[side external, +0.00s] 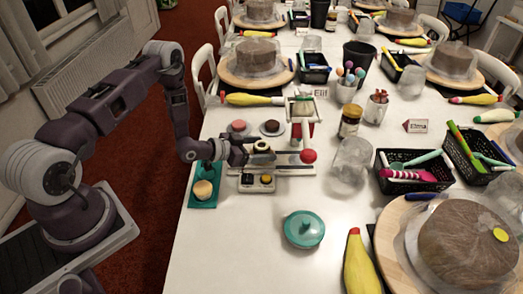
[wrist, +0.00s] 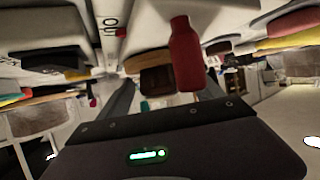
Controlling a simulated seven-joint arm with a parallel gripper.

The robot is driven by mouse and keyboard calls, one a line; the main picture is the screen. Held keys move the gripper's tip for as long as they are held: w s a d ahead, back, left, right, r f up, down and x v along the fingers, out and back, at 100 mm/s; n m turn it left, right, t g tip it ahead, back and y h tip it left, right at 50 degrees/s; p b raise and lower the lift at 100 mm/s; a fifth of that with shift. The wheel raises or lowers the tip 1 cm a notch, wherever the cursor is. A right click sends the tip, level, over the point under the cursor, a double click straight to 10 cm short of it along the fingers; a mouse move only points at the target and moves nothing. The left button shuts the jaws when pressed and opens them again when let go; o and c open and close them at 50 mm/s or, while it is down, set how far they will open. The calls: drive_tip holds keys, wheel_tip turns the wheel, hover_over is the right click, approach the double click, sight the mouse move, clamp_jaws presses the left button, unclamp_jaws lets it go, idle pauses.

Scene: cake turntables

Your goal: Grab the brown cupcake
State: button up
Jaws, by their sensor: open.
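In the side external view, a dark brown round cupcake (side external: 271,126) sits on a small pale dish, beside a pink-topped one (side external: 238,126). My gripper (side external: 262,159) is low over the table, nearer the camera than both, and apart from them. A small brown-and-white item (side external: 262,147) shows by its fingers; I cannot tell if they touch. In the wrist view my open fingers (wrist: 163,92) spread left and right. A brown block-like thing (wrist: 157,80) shows between them; I cannot tell if it is the cupcake. A red cylinder (wrist: 186,55) partly covers the view there.
A cream-topped cupcake (side external: 202,188) stands on a teal mat by the left edge. A red ball (side external: 308,156) and a jar (side external: 350,121) are right of my gripper. A teal lidded dish (side external: 303,229) stands in front. The front left table is clear.

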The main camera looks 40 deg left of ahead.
drive_tip(key=c, duration=1.4)
drive_tip(key=shift+c, duration=0.2)
drive_tip(key=shift+r, duration=0.15)
